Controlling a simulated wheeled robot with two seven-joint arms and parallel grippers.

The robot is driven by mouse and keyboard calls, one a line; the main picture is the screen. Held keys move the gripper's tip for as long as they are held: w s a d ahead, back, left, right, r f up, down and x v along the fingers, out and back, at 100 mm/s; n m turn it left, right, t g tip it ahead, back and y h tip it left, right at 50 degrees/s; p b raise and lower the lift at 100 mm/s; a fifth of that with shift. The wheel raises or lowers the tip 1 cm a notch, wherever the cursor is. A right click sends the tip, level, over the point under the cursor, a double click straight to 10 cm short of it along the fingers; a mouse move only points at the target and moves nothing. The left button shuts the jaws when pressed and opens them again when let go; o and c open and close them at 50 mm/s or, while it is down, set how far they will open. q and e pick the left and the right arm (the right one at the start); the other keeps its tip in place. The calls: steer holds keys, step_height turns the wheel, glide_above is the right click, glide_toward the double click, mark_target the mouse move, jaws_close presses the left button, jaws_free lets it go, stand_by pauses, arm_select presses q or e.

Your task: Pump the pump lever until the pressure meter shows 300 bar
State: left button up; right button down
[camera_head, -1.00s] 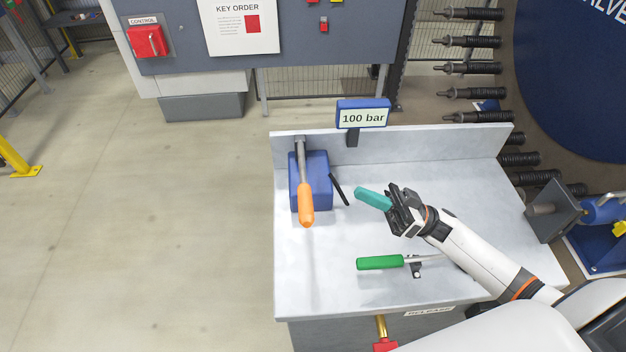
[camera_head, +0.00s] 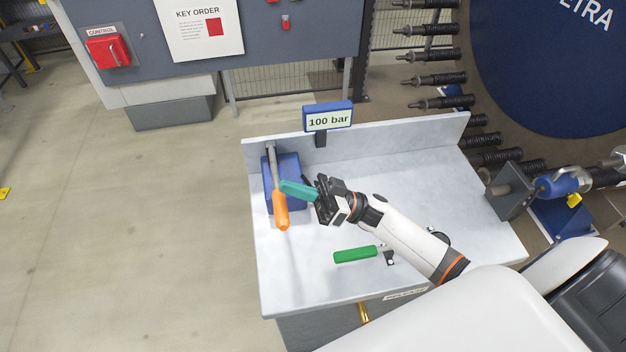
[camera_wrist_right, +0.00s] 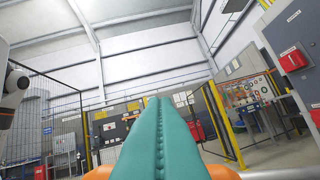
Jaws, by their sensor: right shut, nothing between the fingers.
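The pump lever has a grey shaft and an orange handle (camera_head: 280,212), and stands over a blue pump block (camera_head: 289,165) at the left of the bench. The handle points towards the front of the bench. The pressure meter (camera_head: 328,120) on the bench's back edge reads 100 bar. My right gripper (camera_head: 284,187) has teal fingers, shut and empty. In the head view its fingertips overlap the lever near the handle's upper end; whether they touch cannot be told. The shut fingers fill the lower middle of the right wrist view (camera_wrist_right: 160,110). My left gripper is out of view.
A green handle (camera_head: 355,254) lies near the bench front, partly behind my right arm. A grey bracket with a blue fitting (camera_head: 558,187) stands to the right. The bench top (camera_head: 400,170) is clear right of the meter. A control panel is behind.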

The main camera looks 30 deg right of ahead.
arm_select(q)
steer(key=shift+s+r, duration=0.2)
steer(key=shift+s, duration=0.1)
arm_select(e)
steer(key=shift+s+a+f, duration=0.15)
steer(key=shift+s+f, duration=0.05)
steer(key=shift+f, duration=0.45)
steer(key=shift+s+a+f, duration=0.1)
steer(key=shift+s+f, duration=0.05)
steer(key=shift+f, duration=0.5)
